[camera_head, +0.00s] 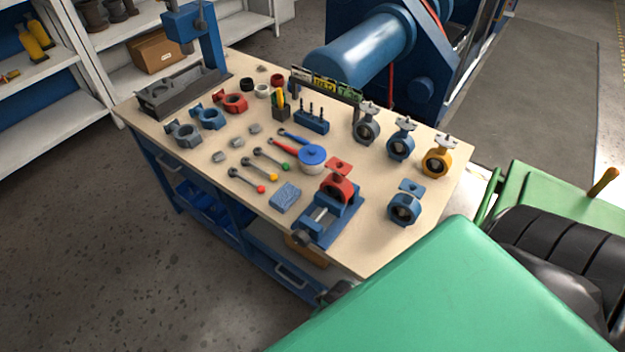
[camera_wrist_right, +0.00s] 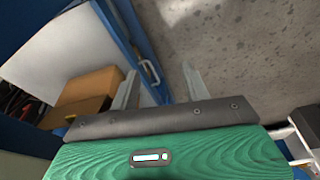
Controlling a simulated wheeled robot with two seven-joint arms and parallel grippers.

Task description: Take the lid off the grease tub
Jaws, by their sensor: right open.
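The grease tub (camera_head: 312,168) is a small pale round pot standing upright on the wooden bench top, near its middle. Its blue lid (camera_head: 313,154) with a small knob sits on top of it. My right gripper (camera_wrist_right: 160,70) shows in the right wrist view with its two fingers apart and nothing between them. It is low at the bench's side, with shelf and floor beyond, away from the tub. The tub is not in the right wrist view. My left gripper is not in view.
A blue vise (camera_head: 318,218) holding a red valve body (camera_head: 338,188) stands just in front of the tub. The front-right corner of the bench is bare. A cardboard box (camera_wrist_right: 92,84) sits on the lower shelf.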

